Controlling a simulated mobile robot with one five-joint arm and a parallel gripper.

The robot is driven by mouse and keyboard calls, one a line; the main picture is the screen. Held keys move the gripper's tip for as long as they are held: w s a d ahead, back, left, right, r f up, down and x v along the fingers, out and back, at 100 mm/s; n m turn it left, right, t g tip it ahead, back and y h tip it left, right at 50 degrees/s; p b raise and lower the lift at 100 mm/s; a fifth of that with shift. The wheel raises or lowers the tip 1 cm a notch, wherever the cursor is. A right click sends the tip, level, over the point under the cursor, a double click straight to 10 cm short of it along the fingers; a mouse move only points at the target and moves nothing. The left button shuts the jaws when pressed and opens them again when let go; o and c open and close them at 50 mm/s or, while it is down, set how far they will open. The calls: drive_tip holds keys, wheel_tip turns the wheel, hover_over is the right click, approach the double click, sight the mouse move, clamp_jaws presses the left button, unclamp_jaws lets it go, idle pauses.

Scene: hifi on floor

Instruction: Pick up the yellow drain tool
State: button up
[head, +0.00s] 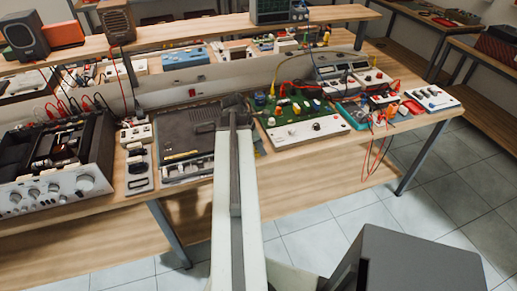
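I cannot make out a yellow drain tool for certain in the head view. My pale arm reaches forward from the bottom middle to over the bench. My gripper (234,108) is a dark shape at its far end, in front of a flat dark device (185,132). Its fingers are not distinct, and I cannot see whether it holds anything. My arm hides part of the bench and floor.
The wooden bench (378,178) is crowded. An opened amplifier (55,190) stands at the left, a green circuit board (298,118) right of my arm, and meters with loose red leads farther right. A raised shelf (190,29) runs behind. Tiled floor (330,236) is open in front.

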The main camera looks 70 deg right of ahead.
clamp_jaws()
drive_tip(key=shift+r, duration=0.1)
wheel_tip(320, 180, up, 10)
drive_tip(key=p, duration=1)
